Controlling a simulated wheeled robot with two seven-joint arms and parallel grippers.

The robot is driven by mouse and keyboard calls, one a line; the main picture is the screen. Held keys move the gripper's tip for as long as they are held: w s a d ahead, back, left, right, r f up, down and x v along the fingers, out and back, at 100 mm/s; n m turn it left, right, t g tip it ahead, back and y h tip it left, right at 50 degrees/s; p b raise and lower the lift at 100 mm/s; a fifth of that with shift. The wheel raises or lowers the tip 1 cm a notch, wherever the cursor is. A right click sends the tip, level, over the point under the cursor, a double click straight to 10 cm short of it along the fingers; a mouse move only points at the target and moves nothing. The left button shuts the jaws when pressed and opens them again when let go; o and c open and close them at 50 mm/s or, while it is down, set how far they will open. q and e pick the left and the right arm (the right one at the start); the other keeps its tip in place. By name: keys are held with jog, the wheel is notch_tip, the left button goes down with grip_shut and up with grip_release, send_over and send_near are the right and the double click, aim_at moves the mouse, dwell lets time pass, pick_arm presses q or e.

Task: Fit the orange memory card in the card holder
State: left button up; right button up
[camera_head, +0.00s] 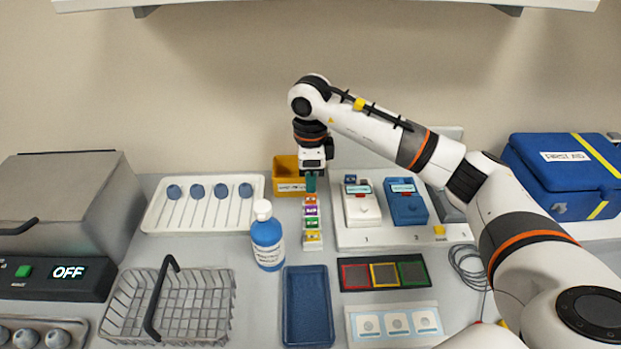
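My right gripper (311,184) points down at the back of the bench, above the far end of a narrow column of small coloured, labelled pieces. Its teal tip is small, and I cannot tell whether it is open or shut or holds anything. The column looks like the card holder (312,223), with orange, purple, green and yellow pieces in a row. An orange piece (310,198) lies at its far end, just below the gripper; I cannot tell for sure that it is the memory card. My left gripper is not in view.
A yellow bin (288,181) stands behind the gripper. A panel (390,236) with a white and a blue device is to the right. A blue bottle (267,240), blue tray (307,308) and wire basket (190,310) stand nearer. A blue first-aid box (565,170) is far right.

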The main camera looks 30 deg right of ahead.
aim_at(311, 195)
jog(key=shift+r, duration=0.35)
jog(key=o, duration=0.5)
jog(key=shift+o, duration=0.2)
jog(key=shift+r, duration=0.1)
jog(key=shift+r+p, duration=1)
jog(key=shift+r, duration=0.4)
